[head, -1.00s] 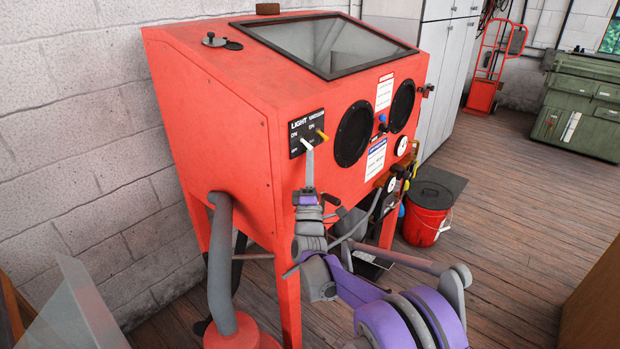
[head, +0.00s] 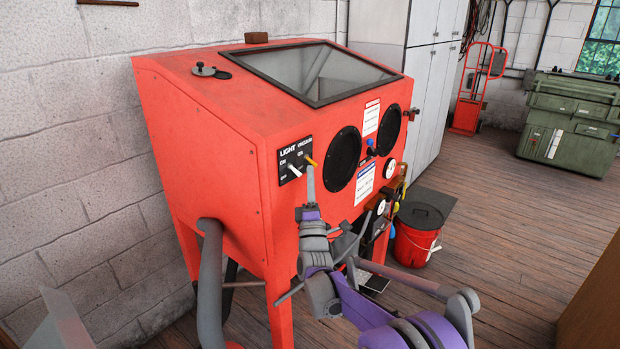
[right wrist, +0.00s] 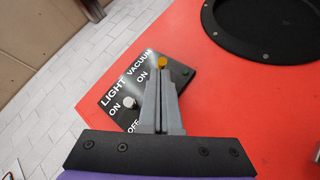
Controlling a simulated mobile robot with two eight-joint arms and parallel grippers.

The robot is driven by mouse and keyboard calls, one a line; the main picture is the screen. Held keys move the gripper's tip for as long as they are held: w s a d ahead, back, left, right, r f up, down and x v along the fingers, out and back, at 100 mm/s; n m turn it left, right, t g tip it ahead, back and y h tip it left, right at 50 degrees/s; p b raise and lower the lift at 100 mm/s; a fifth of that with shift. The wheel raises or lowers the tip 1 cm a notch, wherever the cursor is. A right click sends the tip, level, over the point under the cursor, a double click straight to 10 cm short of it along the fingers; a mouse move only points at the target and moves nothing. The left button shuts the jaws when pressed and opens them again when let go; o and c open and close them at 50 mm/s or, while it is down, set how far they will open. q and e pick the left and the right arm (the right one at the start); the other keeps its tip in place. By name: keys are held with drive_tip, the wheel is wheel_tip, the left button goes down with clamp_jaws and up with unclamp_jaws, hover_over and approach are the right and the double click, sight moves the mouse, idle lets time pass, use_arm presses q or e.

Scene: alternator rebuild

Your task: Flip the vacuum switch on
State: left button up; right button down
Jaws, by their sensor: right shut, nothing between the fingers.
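The black switch panel (head: 283,158) is on the front left of the red blasting cabinet. It has a white LIGHT lever (head: 294,171) and a yellow VACUUM lever (head: 310,161). My right gripper (head: 310,168) is shut and empty, its tips just below the yellow lever. In the right wrist view, the shut fingertips (right wrist: 161,73) are right at the yellow lever (right wrist: 161,62); I cannot tell whether they touch. The white lever (right wrist: 128,102) is left of the fingers, which hide part of the panel's lettering. I cannot tell the yellow lever's position. My left gripper is not in view.
The red cabinet (head: 205,125) has round black glove ports (head: 344,158) right of the panel. A grey hose (head: 210,270) hangs at its left leg. A red bucket (head: 412,245) stands on the floor to the right. Open floor lies beyond.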

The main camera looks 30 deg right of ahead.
sight(315, 166)
drive_tip(key=shift+s+d+r+n+g+y+p, duration=0.15)
drive_tip(key=shift+r+n+y+p, duration=0.1)
drive_tip(key=shift+n+y, duration=0.35)
drive_tip(key=shift+s+a+r+n+g+y+p, duration=0.1)
drive_tip(key=shift+n+g+y+p, duration=0.1)
drive_tip(key=shift+n+y, duration=0.35)
drive_tip(key=n+g+y+p, duration=0.1)
drive_tip(key=r+n+y+p, duration=0.1)
drive_tip(key=n, duration=0.1)
drive_tip(key=r+n+g+y+p, duration=0.1)
drive_tip(key=n+p, duration=0.1)
drive_tip(key=shift+s+d+r+g+y, duration=0.2)
drive_tip(key=shift+s+g+y, duration=0.15)
drive_tip(key=shift+s, duration=0.05)
drive_tip(key=shift+r+p, duration=0.3)
drive_tip(key=b+v, duration=0.1)
drive_tip(key=v, duration=1)
drive_tip(key=shift+w+f, duration=0.1)
idle(0.4)
